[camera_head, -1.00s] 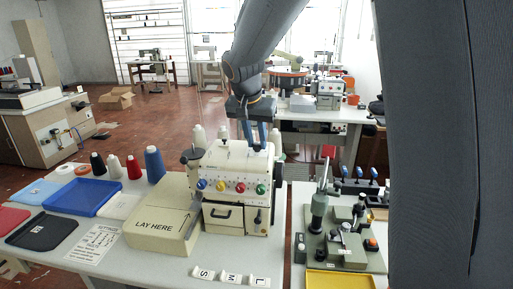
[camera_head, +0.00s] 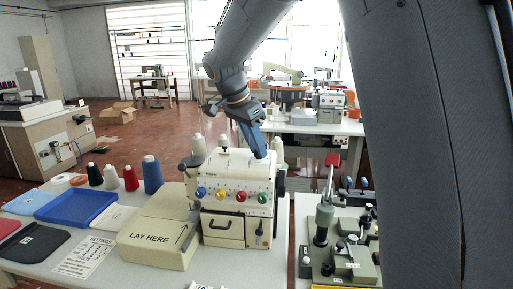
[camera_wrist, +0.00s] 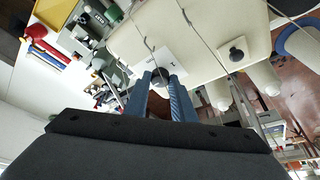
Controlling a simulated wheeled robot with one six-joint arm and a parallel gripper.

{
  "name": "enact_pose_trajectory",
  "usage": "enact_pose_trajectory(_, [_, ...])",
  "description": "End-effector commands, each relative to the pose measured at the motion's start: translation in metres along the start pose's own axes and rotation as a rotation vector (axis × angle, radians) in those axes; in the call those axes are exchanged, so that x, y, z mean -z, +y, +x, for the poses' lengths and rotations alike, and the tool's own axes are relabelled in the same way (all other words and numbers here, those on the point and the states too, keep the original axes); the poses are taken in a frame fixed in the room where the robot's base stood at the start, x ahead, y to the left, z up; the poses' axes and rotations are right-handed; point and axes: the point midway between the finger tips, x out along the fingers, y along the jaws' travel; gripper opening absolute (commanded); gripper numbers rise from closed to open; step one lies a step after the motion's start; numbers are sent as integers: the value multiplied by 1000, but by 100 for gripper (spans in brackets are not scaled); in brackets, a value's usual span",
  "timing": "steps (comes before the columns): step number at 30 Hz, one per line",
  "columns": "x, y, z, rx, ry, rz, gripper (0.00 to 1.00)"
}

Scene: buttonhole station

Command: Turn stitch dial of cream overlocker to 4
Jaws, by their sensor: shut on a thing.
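The cream overlocker (camera_head: 232,180) stands upright on the white table, with blue, yellow, red and green knobs across its front. My gripper (camera_head: 261,154) points down at the right end of its top. In the wrist view my gripper (camera_wrist: 161,78) has its two blue fingers on either side of a small dark dial (camera_wrist: 160,88), shut on it. The dial sits on a white plate (camera_wrist: 178,66) on the cream top. The fingers hide much of the dial, and I cannot read its number or pointer.
A second dark knob (camera_wrist: 236,51) sits on the cream top. A cream "LAY HERE" block (camera_head: 155,240) is left of the overlocker, with a blue tray (camera_head: 76,206) and thread cones beyond. A green-grey machine (camera_head: 340,240) stands on the table to the right.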

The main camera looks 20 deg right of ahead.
Motion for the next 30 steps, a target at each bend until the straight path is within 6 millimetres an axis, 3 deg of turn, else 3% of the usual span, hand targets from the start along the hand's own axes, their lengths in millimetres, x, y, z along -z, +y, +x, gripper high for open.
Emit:
enact_pose_trajectory(12, [0, 0, 0, -2, 0, 8, 1])
enact_pose_trajectory(13, [0, 0, 0, -2, 0, 8, 25])
enact_pose_trajectory(16, [0, 0, 0, -2, 0, 8, 41])
enact_pose_trajectory(26, [0, -1, -2, -1, 0, 7, 41])
enact_pose_trajectory(30, [0, -2, -16, 1, 0, 7, 41])
